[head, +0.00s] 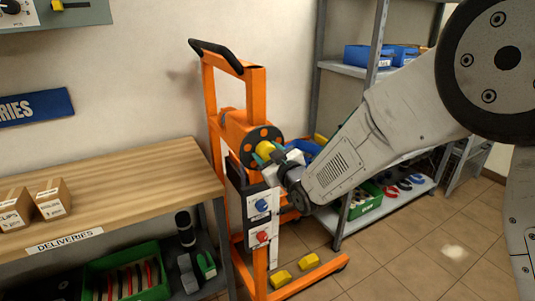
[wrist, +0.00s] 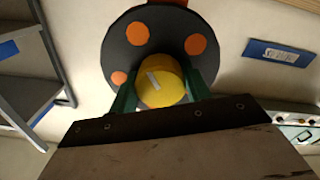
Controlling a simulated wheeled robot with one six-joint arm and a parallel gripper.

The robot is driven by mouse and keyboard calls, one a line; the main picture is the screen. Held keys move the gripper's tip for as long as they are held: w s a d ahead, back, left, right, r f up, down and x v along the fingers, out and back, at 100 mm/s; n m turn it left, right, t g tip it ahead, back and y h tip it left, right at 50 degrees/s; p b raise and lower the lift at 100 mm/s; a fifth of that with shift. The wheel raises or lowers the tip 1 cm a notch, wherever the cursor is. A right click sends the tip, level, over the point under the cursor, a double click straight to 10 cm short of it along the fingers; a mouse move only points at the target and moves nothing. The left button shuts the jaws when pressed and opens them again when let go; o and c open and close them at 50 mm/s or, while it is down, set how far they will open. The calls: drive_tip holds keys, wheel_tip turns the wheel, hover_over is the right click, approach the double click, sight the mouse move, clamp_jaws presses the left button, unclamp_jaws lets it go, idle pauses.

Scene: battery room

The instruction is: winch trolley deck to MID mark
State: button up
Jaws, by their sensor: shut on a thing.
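The orange trolley (head: 257,95) stands upright against the wall, with a black handle on top. On its mast is a dark round winch disc (head: 249,155) with orange spots. A yellow knob (head: 264,147) sticks out from the disc. My gripper (head: 268,154) is shut on this knob. In the wrist view the green fingers lie on both sides of the yellow knob (wrist: 158,80), which bears a pale mark, in front of the winch disc (wrist: 127,42). I cannot make out the deck or a MID mark; my arm hides part of the trolley.
A wooden deliveries bench (head: 120,175) with small boxes is at left. A grey shelf rack (head: 375,70) with blue bins stands behind my arm. The trolley carries a panel with a blue knob (head: 262,205) and a red knob (head: 262,237). Tiled floor is open at lower right.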

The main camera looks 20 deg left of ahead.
idle(0.3)
drive_tip(key=o, duration=1)
drive_tip(key=v, duration=0.8)
idle(0.6)
